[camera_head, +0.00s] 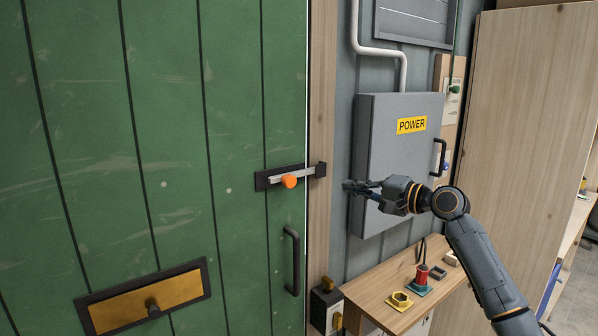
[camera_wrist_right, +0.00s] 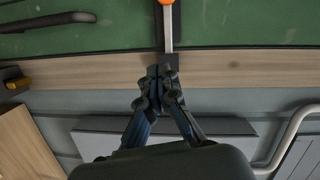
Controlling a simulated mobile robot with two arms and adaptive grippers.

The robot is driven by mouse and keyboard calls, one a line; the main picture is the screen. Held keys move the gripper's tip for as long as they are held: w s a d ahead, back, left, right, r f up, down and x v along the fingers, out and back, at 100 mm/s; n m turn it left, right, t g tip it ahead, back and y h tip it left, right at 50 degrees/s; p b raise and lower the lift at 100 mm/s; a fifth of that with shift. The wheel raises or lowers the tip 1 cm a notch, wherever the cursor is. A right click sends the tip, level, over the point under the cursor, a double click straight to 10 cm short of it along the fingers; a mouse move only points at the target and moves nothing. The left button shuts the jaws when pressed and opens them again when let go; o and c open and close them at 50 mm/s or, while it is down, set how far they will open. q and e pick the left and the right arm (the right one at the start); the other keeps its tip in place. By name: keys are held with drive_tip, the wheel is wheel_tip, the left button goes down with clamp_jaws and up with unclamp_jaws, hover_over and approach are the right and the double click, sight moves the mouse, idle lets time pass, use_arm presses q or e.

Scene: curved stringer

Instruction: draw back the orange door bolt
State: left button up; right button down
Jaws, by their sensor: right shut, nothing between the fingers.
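The orange knob (camera_head: 289,181) of the door bolt is on the green door (camera_head: 165,110). Its grey bar (camera_head: 306,172) runs along a black plate to a black keeper (camera_head: 320,169) on the wooden door frame, and the bar's end reaches the keeper. My right gripper (camera_head: 347,187) is shut and empty, to the right of the keeper and in front of the grey power box. In the right wrist view the orange knob (camera_wrist_right: 166,2) is cut off at the top edge, and the closed fingertips (camera_wrist_right: 161,72) appear over the keeper. My left gripper is not in view.
The grey power box (camera_head: 380,140) stands out from the wall behind my right gripper. A black door handle (camera_head: 292,260) and a brass mail flap (camera_head: 140,302) are lower on the door. A wooden shelf (camera_head: 375,285) with small parts is below. The space before the door is clear.

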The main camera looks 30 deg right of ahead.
wheel_tip(320, 180, up, 3)
drive_tip(key=p, duration=0.5)
approach(292, 174)
drive_tip(key=w+d, duration=0.3)
drive_tip(key=w, duration=0.1)
drive_tip(key=shift+y, duration=0.4)
drive_tip(key=a+p, duration=0.1)
drive_tip(key=a, duration=0.1)
drive_tip(key=a+p, duration=0.1)
drive_tip(key=a, duration=0.1)
drive_tip(key=shift+w+f, duration=0.2)
drive_tip(key=shift+w, duration=0.05)
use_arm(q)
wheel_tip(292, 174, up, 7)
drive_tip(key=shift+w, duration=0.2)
use_arm(e)
drive_tip(key=shift+a+f, duration=0.1)
drive_tip(key=shift+a, duration=0.05)
drive_tip(key=shift+w, duration=0.1)
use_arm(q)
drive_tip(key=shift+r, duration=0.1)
